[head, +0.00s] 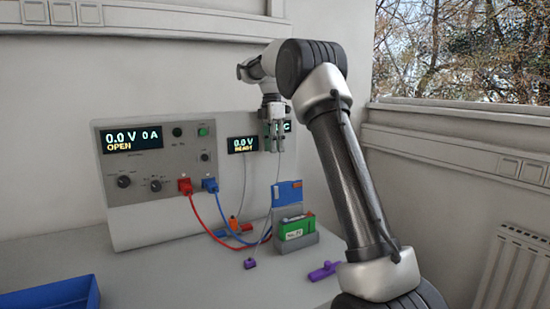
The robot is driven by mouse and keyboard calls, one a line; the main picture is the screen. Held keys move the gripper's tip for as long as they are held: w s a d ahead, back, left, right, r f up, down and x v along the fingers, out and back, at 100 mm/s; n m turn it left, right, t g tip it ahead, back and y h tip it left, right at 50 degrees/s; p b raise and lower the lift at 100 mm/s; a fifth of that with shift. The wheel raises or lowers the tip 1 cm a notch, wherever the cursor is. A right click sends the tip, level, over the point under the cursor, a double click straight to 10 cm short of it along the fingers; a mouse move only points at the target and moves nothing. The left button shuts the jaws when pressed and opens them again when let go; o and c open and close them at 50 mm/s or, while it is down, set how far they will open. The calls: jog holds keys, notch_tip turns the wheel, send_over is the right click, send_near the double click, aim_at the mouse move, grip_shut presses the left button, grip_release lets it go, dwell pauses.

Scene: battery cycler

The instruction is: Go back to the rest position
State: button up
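My arm rises from the lower right of the head view and bends left at the top. My gripper (275,132) points down in front of the right part of the cycler panel, above the green battery (297,226) and clear of the table. Nothing clearly shows in its fingers. They are too small to tell whether they are open or shut. The battery sits in a grey holder (307,240) with a blue upright part (287,194) behind it.
The cycler (150,216) reads 0.0 V, 0 A, OPEN. Red (185,187) and blue (210,185) plugs trail cables. A purple piece (250,263) and a purple clip (325,271) lie on the table. A blue bin (50,297) stands front left. A window is right.

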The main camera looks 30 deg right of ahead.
jog(key=shift+w+a+r, duration=0.1)
jog(key=shift+w+r, duration=0.05)
jog(key=shift+r, duration=0.4)
jog(key=s+a+r+m+t, duration=0.15)
jog(key=s+m, duration=0.25)
jog(key=s, duration=0.5)
jog(key=s+a+r+m+t, duration=0.1)
jog(key=s+r+m, duration=0.25)
jog(key=s, duration=0.55)
jog(key=s+a+f+m+t, duration=0.1)
jog(key=s+f+m, duration=0.4)
jog(key=s, duration=0.6)
jog(key=s+a+f+m+t, duration=0.1)
jog(key=s+f+m+t, duration=0.1)
jog(key=s+f+m, duration=0.4)
jog(key=s+f, duration=0.1)
jog(key=s, duration=0.3)
jog(key=shift+s+f, duration=0.15)
jog(key=shift+s, duration=0.25)
